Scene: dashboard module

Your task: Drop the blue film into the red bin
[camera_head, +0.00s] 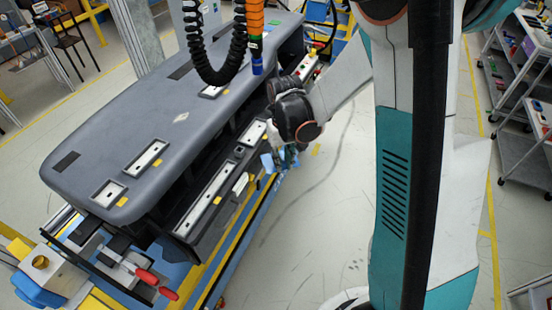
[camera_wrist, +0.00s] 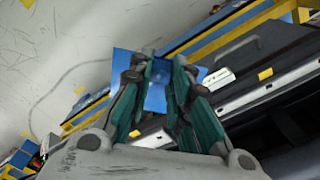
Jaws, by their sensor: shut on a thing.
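The blue film (camera_wrist: 124,64) is a thin, flat blue sheet. In the wrist view my gripper (camera_wrist: 160,66) is shut on it, and the sheet sticks out past the teal fingers on both sides. In the head view the film (camera_head: 267,161) is a small light-blue patch by my gripper (camera_head: 284,156), beside the front edge of the dashboard module (camera_head: 150,125). My arm partly hides the gripper there. I see no red bin in either view.
The dark grey dashboard lies on a blue and yellow fixture, with red-handled clamps (camera_head: 147,277) at its near end. A black cable and an orange tool (camera_head: 255,25) hang above it. Shelving carts (camera_head: 520,80) stand at the right. Floor is open between.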

